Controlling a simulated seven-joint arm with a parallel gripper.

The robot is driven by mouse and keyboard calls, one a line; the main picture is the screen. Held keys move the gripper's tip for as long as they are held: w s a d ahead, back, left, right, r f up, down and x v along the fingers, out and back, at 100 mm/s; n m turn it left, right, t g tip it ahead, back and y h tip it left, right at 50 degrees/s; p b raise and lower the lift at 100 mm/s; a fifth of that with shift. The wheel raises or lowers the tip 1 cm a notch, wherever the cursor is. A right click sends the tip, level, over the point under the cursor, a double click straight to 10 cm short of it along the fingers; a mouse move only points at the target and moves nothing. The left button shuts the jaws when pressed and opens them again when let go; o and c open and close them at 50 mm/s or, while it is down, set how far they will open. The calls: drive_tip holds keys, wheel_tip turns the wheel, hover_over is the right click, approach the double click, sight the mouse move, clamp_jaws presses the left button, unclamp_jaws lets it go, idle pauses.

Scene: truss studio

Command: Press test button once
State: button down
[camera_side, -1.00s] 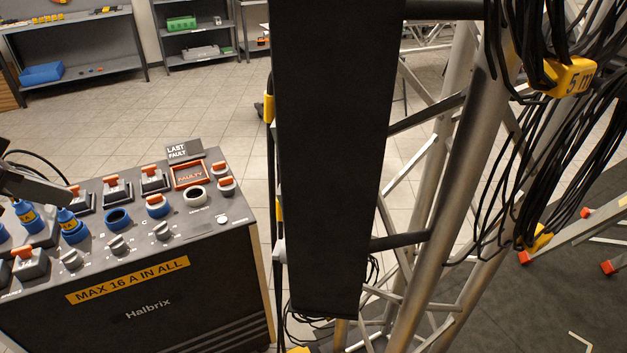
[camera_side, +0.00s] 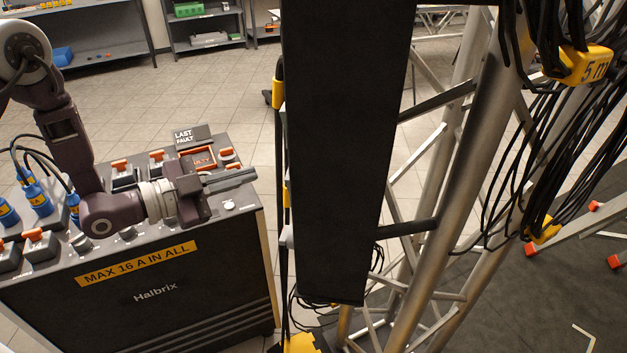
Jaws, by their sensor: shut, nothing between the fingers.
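A small round pale button (camera_side: 229,205) sits on the top panel of the dark Halbrix box (camera_side: 220,290), near its right front corner. Its label is too small to read, so I cannot tell for sure that it is the test button. My gripper (camera_side: 254,176) reaches in from the left over the panel, with its fingers pointing right. The fingers are shut with nothing between them. In the picture they lie just above the pale button, apart from it; their height over the panel is hard to judge. My arm and gripper hide much of the panel's middle.
An orange-edged tray (camera_side: 214,152) marked faulty and a "LAST FAULT" sign (camera_side: 190,137) stand at the panel's back. Orange-topped switches (camera_side: 122,166) and blue plugs (camera_side: 38,197) with cables crowd the left. A tall black column (camera_side: 345,150) and metal truss (camera_side: 450,170) stand to the right.

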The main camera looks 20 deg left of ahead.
drive_tip(key=w+d, duration=0.1)
drive_tip(key=d, duration=0.7)
drive_tip(key=shift+w+d, duration=0.3)
idle(2.0)
drive_tip(key=shift+d, duration=0.4)
drive_tip(key=shift+w+d, duration=0.1)
drive_tip(key=shift+d, duration=0.35)
idle(0.4)
idle(0.3)
drive_tip(key=shift+a, duration=0.85)
drive_tip(key=shift+s+a, duration=0.2)
drive_tip(key=shift+a, duration=0.65)
drive_tip(key=shift+s+a, duration=0.15)
drive_tip(key=shift+a, duration=0.65)
drive_tip(key=shift+s+a, duration=0.2)
drive_tip(key=shift+a, duration=0.65)
